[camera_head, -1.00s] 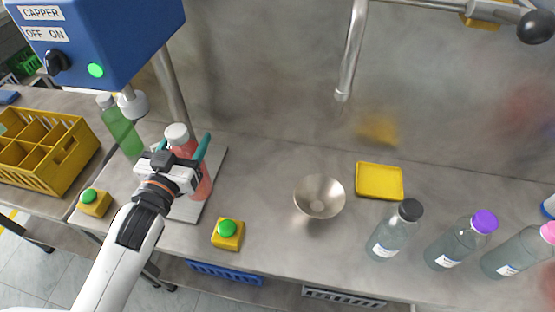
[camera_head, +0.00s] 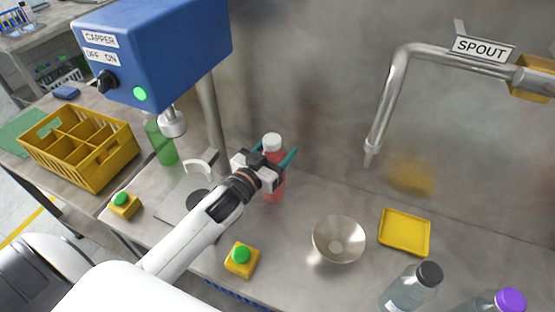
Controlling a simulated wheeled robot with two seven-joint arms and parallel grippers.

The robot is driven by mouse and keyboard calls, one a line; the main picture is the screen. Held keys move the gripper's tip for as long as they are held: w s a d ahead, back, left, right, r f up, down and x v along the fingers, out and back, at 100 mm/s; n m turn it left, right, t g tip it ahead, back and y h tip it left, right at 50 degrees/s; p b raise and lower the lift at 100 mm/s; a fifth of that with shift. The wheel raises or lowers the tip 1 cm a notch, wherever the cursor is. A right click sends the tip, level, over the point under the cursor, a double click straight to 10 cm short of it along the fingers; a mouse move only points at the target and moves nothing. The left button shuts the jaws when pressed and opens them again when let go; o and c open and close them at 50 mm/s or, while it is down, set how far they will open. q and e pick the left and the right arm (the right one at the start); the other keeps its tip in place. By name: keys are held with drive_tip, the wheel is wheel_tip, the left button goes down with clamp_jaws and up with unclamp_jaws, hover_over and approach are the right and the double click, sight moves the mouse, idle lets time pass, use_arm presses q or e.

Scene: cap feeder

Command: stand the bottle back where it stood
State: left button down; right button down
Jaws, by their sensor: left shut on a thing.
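The bottle with red contents and a white cap (camera_head: 272,141) is upright in my left gripper (camera_head: 274,157). The teal fingers are shut on it from both sides, just below the cap. It is to the right of the grey base plate (camera_head: 172,214) of the blue capper (camera_head: 165,50). The plate's holder is empty. The gripper hides part of the bottle's upper body, and I cannot tell whether its bottom touches the counter. My right gripper is not in view.
A green bottle (camera_head: 161,143) stands behind the plate. Green-topped yellow buttons (camera_head: 124,206) (camera_head: 241,258) sit near the front. A metal bowl (camera_head: 338,240), yellow tray (camera_head: 404,233), black-capped bottle (camera_head: 408,290) and purple-capped bottle (camera_head: 505,302) are right. The spout (camera_head: 385,110) hangs above.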

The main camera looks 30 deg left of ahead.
use_arm(q)
wheel_tip(320, 180, down, 2)
drive_tip(key=shift+f, duration=0.4)
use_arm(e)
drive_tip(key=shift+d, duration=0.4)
use_arm(q)
drive_tip(key=shift+f, duration=0.15)
drive_tip(key=shift+c, duration=1.9)
unclamp_jaws()
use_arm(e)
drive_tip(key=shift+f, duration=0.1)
